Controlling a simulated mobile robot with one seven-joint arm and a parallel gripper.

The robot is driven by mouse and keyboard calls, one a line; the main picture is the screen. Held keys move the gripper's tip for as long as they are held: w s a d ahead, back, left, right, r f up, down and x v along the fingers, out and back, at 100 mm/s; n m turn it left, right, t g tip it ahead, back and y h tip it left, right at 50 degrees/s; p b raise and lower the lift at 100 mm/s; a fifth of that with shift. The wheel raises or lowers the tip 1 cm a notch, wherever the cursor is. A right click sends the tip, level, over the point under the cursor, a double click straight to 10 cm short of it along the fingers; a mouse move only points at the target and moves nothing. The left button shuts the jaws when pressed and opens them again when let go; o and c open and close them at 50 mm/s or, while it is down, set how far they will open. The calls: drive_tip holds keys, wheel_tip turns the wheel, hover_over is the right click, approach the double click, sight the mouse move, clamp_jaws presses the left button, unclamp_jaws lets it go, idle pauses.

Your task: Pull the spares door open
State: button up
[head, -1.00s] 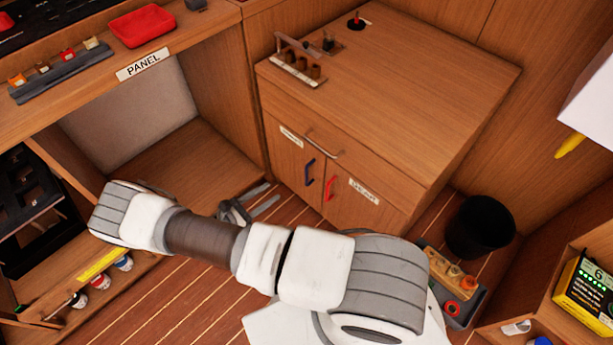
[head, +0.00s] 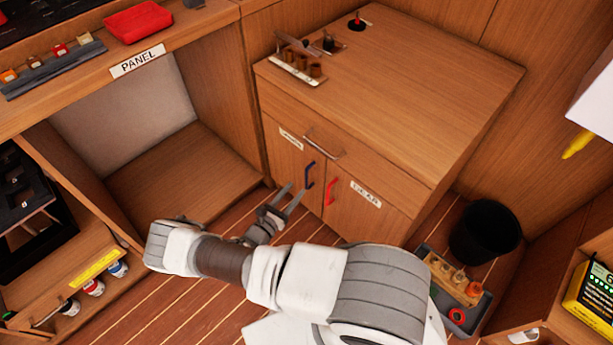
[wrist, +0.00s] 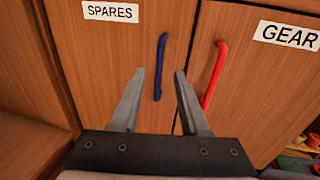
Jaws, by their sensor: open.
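The spares door (wrist: 112,60) is the left cabinet door, with a white SPARES label (wrist: 110,12) and a blue upright handle (wrist: 160,67) near its right edge. It looks shut. The same blue handle shows in the head view (head: 309,174). My gripper (wrist: 154,75) is open and empty in front of the doors. In the wrist view the blue handle appears between its two fingers, closer to the left one; no contact is visible.
The gear door (wrist: 250,85) with a red handle (wrist: 215,75) is just right of the blue one, near my right finger in the picture. A metal drawer handle (head: 322,143) is above. A black bin (head: 484,232) and a tool tray (head: 455,290) stand right of the cabinet.

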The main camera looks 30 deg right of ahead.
sight(306, 176)
drive_tip(key=b+x, duration=0.1)
drive_tip(key=x, duration=0.7)
drive_tip(key=shift+c, duration=0.2)
clamp_jaws()
idle(1.1)
